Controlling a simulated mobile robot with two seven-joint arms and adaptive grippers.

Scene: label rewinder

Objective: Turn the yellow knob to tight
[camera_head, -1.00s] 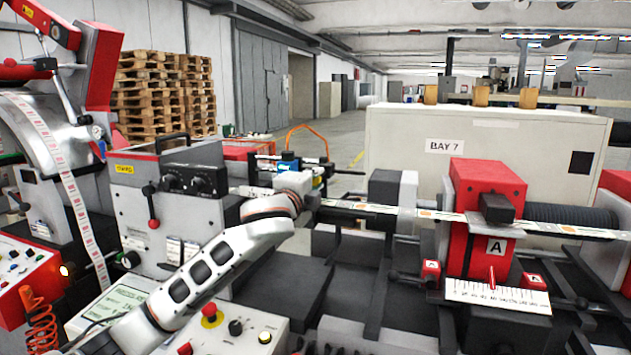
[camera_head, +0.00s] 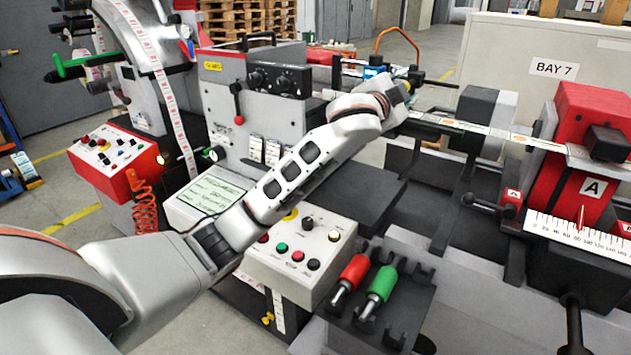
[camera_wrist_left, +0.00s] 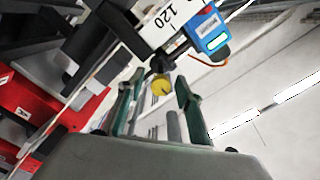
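The yellow knob (camera_wrist_left: 161,86) is small and round with a dark mark on its face. In the left wrist view it shows between the two green-grey fingers of my left gripper (camera_wrist_left: 157,92), with a gap on either side. The fingers are apart and empty. I cannot tell how far the fingertips are from the knob in depth. In the head view my left arm reaches across to the machine's rear bar, and its gripper end (camera_head: 398,98) is mostly hidden behind the wrist. My right gripper is not in view.
A blue device (camera_wrist_left: 210,35) and a plate marked 120 (camera_wrist_left: 172,24) are close to the knob. Below my arm are a button box (camera_head: 300,245) and a rack with a red handle (camera_head: 352,274) and green handle (camera_head: 382,284). A red block (camera_head: 590,115) stands right.

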